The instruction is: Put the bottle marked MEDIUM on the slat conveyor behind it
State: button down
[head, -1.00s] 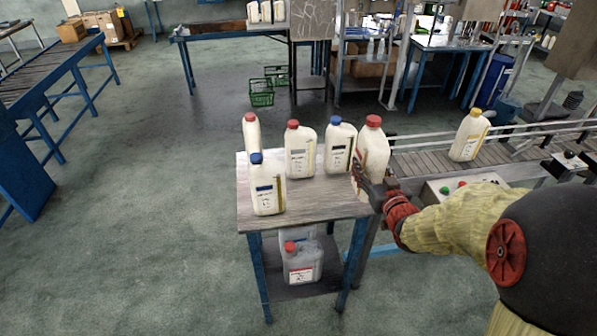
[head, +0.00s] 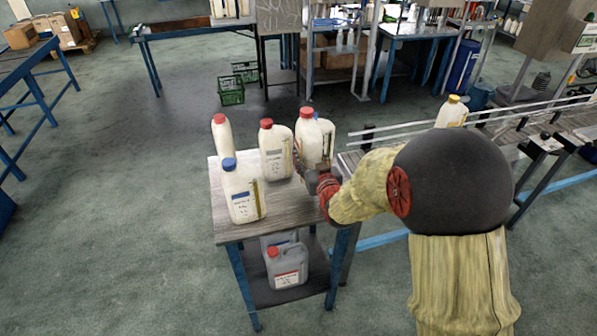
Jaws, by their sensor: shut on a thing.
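My gripper (head: 318,180) is shut low on a white red-capped bottle (head: 309,146) at the right side of a small table (head: 280,212). This bottle partly hides a blue-capped bottle (head: 327,136). Two other red-capped bottles (head: 275,153) (head: 222,138) stand to the left, and a blue-capped bottle (head: 243,195) stands at the front left. The labels are too small to read, so I cannot tell which is MEDIUM. The slat conveyor (head: 510,136) runs to the right of the table, partly hidden by my arm.
A yellow-capped bottle (head: 452,112) is on the conveyor, its lower part hidden by my arm. A grey red-capped canister (head: 287,266) stands on the table's lower shelf. Green crates (head: 231,91) lie on the floor behind. The floor at left is open.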

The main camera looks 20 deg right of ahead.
jog(key=shift+w+a+f+b, duration=0.2)
jog(key=shift+w+a+f, duration=0.4)
jog(key=shift+f, duration=0.25)
jog(key=shift+w+a+f+b, duration=0.2)
jog(key=shift+w+a+f, duration=0.35)
jog(key=shift+f, duration=0.3)
jog(key=shift+w+f+b, duration=0.1)
jog(key=shift+f+b, duration=0.45)
jog(key=shift+f, duration=1.05)
jog(key=shift+f, duration=0.15)
jog(key=c, duration=0.9)
grip_release()
jog(key=shift+f, duration=0.15)
